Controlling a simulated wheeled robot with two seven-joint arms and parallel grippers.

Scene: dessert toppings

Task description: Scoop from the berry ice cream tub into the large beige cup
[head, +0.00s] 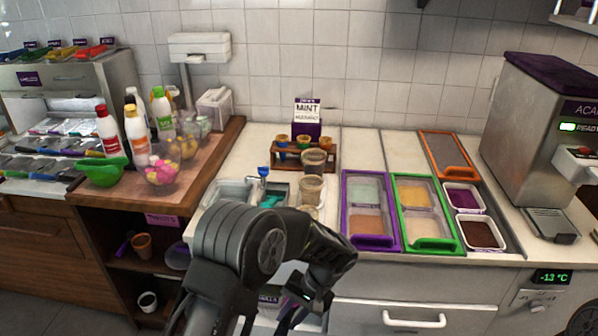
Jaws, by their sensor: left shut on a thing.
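My left gripper (305,297) hangs in front of the counter's front face, below the counter top. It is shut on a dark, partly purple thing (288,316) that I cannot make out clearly. A tub with purple, berry-coloured content (463,198) is set in the counter at the right, without a lid. A beige cup (311,188) stands at the middle of the counter, and another pale cup (309,212) in front of it is partly hidden by my arm. I cannot tell which is the large one. My right gripper is not in view.
A tub of brown content (480,234) lies in front of the purple one. Purple-framed (369,243) and green-framed (431,245) lids lie left of them. A wooden cup rack (287,158) and sign stand behind the cups. A machine (530,120) stands at right; bottles (137,137) at left.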

